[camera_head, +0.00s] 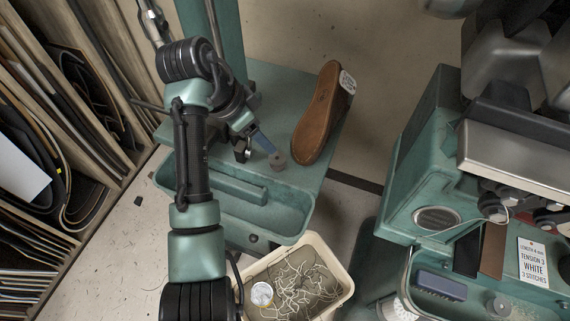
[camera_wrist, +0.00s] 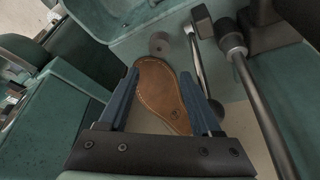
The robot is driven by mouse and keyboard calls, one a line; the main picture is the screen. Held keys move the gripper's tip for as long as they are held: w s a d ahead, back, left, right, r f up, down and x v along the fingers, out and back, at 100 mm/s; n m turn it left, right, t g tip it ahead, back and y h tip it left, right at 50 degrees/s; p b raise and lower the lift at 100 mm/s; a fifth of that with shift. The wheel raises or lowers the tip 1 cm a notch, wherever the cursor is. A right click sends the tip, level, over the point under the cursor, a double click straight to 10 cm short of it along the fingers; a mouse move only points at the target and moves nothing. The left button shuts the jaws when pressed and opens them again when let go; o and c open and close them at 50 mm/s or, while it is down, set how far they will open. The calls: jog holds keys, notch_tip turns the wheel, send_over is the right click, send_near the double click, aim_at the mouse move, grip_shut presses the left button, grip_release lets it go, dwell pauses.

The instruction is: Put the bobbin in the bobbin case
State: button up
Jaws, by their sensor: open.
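My gripper (camera_wrist: 160,76) is open and empty in the wrist view, with its two blue fingers apart above a brown leather shoe. In the head view my gripper (camera_head: 266,145) hangs over the green ledge, left of the shoe. A round silver piece (camera_head: 262,293) lies in the thread bin. A round metal plate (camera_head: 437,219) is set in the right machine. I cannot tell which of these is the bobbin or the bobbin case.
The brown shoe (camera_head: 322,112) lies on the ledge. A green trough (camera_head: 225,205) runs along its front. The cream bin (camera_head: 335,268) holds tangled thread. The right machine has a settings card (camera_head: 533,262) and a blue-grey block (camera_head: 441,285). Shelves of soles stand left.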

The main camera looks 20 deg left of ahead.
send_over(277, 158)
jog(key=s+a, duration=0.1)
notch_tip(277, 158, down, 6)
jog(key=shift+s+r+b, duration=0.1)
jog(key=shift+r+b, duration=0.05)
jog(key=shift+b, duration=0.15)
jog(key=x, duration=0.4)
jog(key=shift+s+a+f, duration=0.15)
jog(key=shift+s+f, duration=0.2)
jog(key=shift+w+f+b, duration=0.15)
jog(key=shift+f+b, duration=0.15)
jog(key=shift+f, duration=0.1)
grip_shut()
jog(key=shift+r, duration=0.2)
notch_tip(277, 158, up, 18)
jog(key=p, duration=0.2)
jog(key=s+d+f+n+y+p, duration=0.1)
jog(key=s+d+f+n+p, duration=0.2)
jog(key=s+d+f+p, duration=0.2)
jog(key=s+d+f+n+y+p, duration=0.1)
jog(key=s+d+f+n+p, duration=0.3)
jog(key=s+d, duration=0.5)
jog(key=d+p, duration=0.1)
jog(key=d, duration=0.1)
jog(key=shift+s+d+f+t+y+p, duration=0.35)
jog(key=shift+s+f+t+y+p, duration=0.05)
